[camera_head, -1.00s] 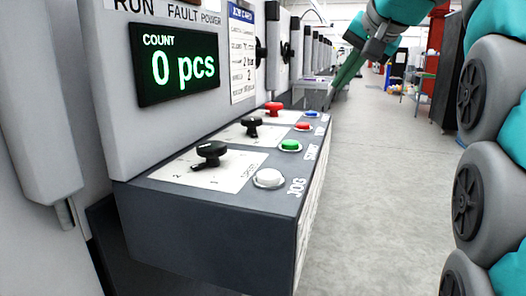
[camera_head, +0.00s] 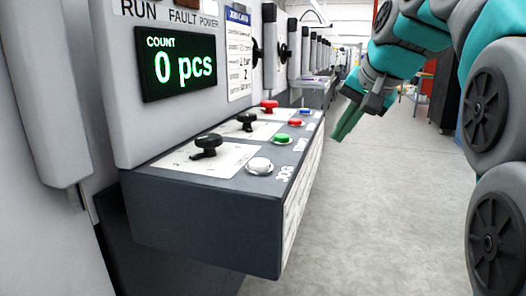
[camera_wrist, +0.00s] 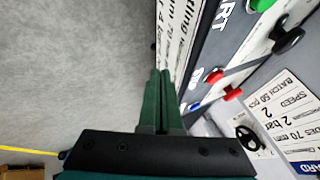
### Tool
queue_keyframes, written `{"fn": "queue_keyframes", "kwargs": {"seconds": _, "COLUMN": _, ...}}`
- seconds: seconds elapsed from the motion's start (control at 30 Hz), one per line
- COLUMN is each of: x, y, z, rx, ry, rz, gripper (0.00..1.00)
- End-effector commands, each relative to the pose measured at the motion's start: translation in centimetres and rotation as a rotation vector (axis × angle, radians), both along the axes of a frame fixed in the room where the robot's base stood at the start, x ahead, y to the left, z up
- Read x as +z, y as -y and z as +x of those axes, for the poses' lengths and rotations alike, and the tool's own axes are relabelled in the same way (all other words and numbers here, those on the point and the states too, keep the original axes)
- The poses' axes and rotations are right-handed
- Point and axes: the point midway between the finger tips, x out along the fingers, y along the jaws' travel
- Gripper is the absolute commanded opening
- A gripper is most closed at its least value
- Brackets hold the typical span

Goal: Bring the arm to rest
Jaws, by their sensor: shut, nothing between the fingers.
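My gripper (camera_head: 349,121) is at the upper right of the head view, to the right of the control console and apart from it. Its green fingers point down and to the left. In the wrist view the two fingers of my gripper (camera_wrist: 161,92) lie side by side, shut, with nothing between them. The upper links of my arm fill the right side of the head view.
The grey console (camera_head: 205,215) carries black knobs, a white button (camera_head: 259,165), a green button (camera_head: 282,138) and a red mushroom knob (camera_head: 269,105). The display (camera_head: 178,66) reads 0 pcs. Bare floor (camera_head: 385,210) lies right of the console.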

Motion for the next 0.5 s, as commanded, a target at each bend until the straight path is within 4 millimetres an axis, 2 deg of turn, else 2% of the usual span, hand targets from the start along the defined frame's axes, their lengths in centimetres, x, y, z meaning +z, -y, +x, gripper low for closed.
{"fn": "queue_keyframes", "kwargs": {"seconds": 0.27, "x": -10.2, "y": -0.8, "z": -5.7, "rx": 0.063, "ry": -0.184, "rz": -0.055, "gripper": 0.0}}
{"fn": "queue_keyframes", "kwargs": {"seconds": 0.5, "x": -19.4, "y": -1.2, "z": -12.8, "rx": 0.16, "ry": -0.345, "rz": -0.13, "gripper": 0.0}}
